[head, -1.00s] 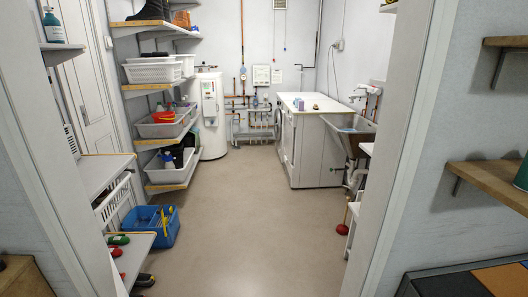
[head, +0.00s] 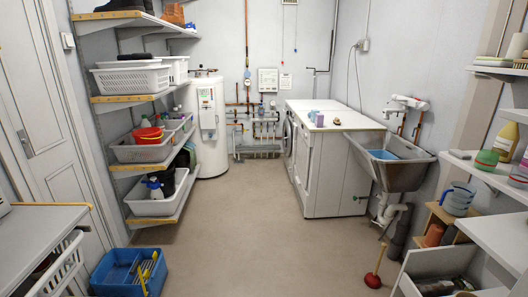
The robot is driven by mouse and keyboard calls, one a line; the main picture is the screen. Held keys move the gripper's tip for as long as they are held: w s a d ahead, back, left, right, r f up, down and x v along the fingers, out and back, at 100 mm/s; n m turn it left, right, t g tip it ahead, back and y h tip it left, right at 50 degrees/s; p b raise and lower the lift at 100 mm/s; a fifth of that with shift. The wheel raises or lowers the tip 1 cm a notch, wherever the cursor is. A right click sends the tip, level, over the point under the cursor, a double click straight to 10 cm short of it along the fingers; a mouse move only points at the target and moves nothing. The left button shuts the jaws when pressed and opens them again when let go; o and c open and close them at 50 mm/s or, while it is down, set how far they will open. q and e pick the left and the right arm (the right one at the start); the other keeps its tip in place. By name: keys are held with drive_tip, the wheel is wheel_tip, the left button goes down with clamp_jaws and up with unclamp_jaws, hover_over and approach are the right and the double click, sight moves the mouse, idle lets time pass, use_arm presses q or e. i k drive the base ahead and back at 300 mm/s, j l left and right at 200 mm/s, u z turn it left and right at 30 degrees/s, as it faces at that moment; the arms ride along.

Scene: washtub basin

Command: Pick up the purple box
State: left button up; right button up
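A small purple box (head: 313,115) stands on the white top of the washing machines, near its left front part. A small brown and yellow item (head: 336,121) lies just right of it. Neither of my grippers shows in the head view, so I cannot see whether they are open or shut. The box is far ahead across the room, with nothing in front of it.
The washing machines (head: 335,175) stand at the back right, beside a grey washtub basin (head: 400,170). A plunger (head: 373,280) stands on the floor at right. The middle floor (head: 255,235) is clear.

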sight(319, 117)
drive_tip(key=i+j+z, duration=0.1)
drive_tip(key=i, duration=1.75)
drive_tip(key=i+j+z, duration=0.1)
drive_tip(key=i+z, duration=0.35)
drive_tip(key=i+j+z, duration=0.7)
drive_tip(key=z, duration=0.15)
drive_tip(key=i+j+z, duration=0.45)
drive_tip(key=k+j, duration=0.05)
